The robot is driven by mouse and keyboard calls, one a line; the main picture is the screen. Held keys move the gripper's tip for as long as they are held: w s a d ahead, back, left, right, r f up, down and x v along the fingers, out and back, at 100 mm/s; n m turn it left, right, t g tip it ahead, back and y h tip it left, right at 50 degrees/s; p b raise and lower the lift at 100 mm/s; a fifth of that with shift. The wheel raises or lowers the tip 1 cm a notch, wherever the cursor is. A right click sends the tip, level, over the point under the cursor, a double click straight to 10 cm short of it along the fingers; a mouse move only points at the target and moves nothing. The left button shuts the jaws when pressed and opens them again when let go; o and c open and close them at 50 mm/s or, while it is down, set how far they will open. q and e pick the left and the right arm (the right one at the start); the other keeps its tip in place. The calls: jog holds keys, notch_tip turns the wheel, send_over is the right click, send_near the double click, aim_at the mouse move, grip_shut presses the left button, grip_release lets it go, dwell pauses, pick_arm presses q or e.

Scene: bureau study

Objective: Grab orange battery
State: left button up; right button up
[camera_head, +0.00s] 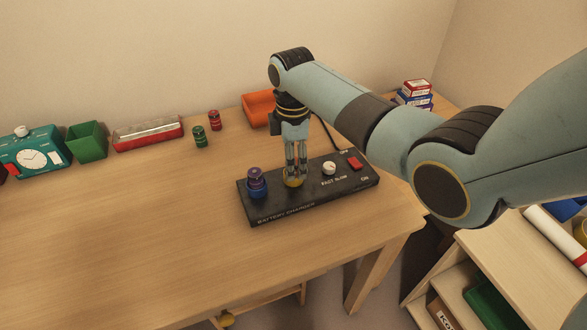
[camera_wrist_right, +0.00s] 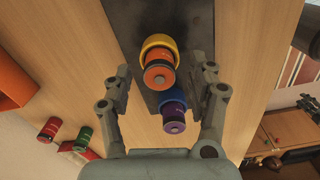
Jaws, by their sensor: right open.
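The orange battery (camera_wrist_right: 160,72) shows in the right wrist view, upright in a yellow socket ring (camera_wrist_right: 159,43) of the black battery charger (camera_head: 330,192). In the head view my gripper hides most of this battery, and the yellow ring (camera_head: 294,183) shows below the fingers. My right gripper (camera_head: 295,168) points straight down over the charger. It is open, with one finger on either side of the orange battery in the right wrist view (camera_wrist_right: 165,75), with gaps between fingers and battery.
A purple battery (camera_head: 256,175) stands in a blue socket close to the left finger. The charger has a white knob (camera_head: 329,168) and red switch (camera_head: 354,162). Red (camera_head: 214,120) and green (camera_head: 199,136) batteries stand behind. An orange bin (camera_head: 258,108) is behind the gripper. The table's left front is clear.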

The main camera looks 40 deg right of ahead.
jog(key=shift+f, duration=0.5)
jog(key=shift+c, duration=0.3)
grip_shut()
jog(key=shift+r, duration=0.15)
